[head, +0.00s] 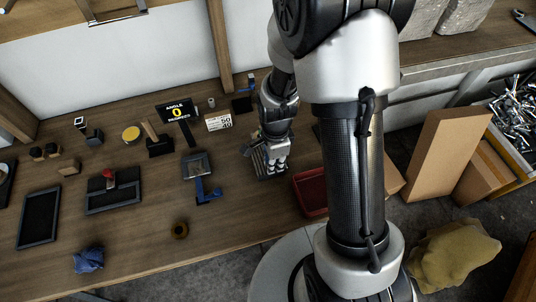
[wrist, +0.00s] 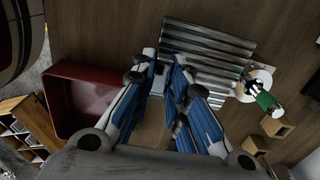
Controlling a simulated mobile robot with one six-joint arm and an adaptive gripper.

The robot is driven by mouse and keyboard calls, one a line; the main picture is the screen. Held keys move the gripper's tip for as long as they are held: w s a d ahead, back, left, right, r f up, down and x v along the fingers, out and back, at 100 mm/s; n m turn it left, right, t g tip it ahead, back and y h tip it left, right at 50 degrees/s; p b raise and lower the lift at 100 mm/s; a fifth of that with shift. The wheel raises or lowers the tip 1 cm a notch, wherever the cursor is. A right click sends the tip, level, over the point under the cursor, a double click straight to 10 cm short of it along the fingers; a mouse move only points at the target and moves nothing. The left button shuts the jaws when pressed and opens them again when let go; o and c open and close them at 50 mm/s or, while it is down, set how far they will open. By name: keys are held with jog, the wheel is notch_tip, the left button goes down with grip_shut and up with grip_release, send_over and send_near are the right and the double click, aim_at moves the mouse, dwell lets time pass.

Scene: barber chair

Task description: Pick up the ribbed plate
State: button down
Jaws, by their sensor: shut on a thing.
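The ribbed plate (wrist: 212,42) is a grey metal sheet with parallel ridges, on the wooden bench in the wrist view. In the head view the ribbed plate (head: 260,165) shows as a small grey strip, partly hidden by my gripper (head: 276,158). In the wrist view my gripper (wrist: 167,68) has its blue-and-grey fingers close together at the plate's left end, shut on it. The fingers hide the exact contact. I cannot tell whether the plate is clear of the bench.
A dark red tray (head: 310,192) stands right of my gripper, at the bench edge. In the wrist view a green-and-white item (wrist: 262,95) touches or overlaps the plate's right side, near small wooden blocks (wrist: 276,126). The bench front (head: 140,255) is mostly clear.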

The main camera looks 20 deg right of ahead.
notch_tip(320, 180, up, 20)
jog(key=p, duration=0.6)
